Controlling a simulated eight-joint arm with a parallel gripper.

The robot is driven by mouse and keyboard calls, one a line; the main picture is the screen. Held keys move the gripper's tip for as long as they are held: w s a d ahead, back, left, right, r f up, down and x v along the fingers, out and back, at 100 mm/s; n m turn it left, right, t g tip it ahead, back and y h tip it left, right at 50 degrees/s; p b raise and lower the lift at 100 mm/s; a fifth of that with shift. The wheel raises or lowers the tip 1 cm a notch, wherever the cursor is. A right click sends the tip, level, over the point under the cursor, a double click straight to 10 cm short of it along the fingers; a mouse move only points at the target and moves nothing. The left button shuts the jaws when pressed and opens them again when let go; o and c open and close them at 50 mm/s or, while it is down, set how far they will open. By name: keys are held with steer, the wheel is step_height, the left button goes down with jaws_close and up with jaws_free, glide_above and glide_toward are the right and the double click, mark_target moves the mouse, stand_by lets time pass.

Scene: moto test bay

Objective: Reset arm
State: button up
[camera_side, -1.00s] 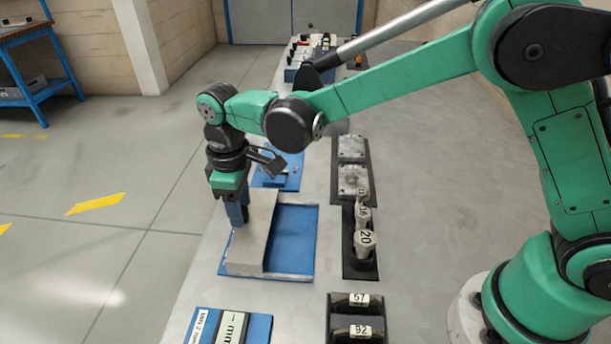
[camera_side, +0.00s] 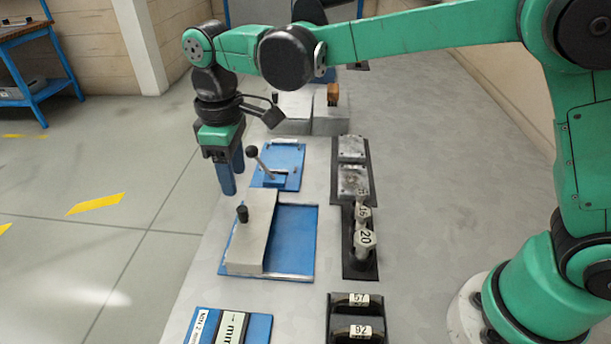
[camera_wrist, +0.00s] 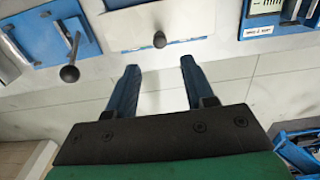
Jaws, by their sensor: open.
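My gripper (camera_side: 231,180) is open and empty, with two blue fingers pointing down. In the side view it hangs above and behind the grey sliding cover (camera_side: 252,235), clear of the cover's black knob (camera_side: 242,214). In the wrist view the two fingers (camera_wrist: 158,75) are spread apart with bare floor between them. The knob also shows in the wrist view (camera_wrist: 159,40), ahead of the fingertips. The cover lies over the left part of a blue recessed plate (camera_side: 292,240).
A blue plate with a ball-topped lever (camera_side: 253,152) stands just behind the cover. Numbered weights (camera_side: 365,240) sit in a dark rack to the right, with more in a front rack (camera_side: 355,318). Grey blocks (camera_side: 295,108) stand at the back. Floor lies left of the bench.

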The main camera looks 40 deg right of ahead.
steer(key=shift+r, duration=0.15)
steer(key=shift+s+d+r, duration=0.1)
steer(key=shift+d+r, duration=0.05)
steer(key=shift+d, duration=0.15)
steer(key=s+d+r+m+t, duration=0.1)
steer(key=s+d+m+t, duration=0.6)
steer(key=d, duration=0.9)
steer(key=s+m, duration=0.2)
steer(key=s, duration=0.1)
steer(key=shift+s, duration=0.2)
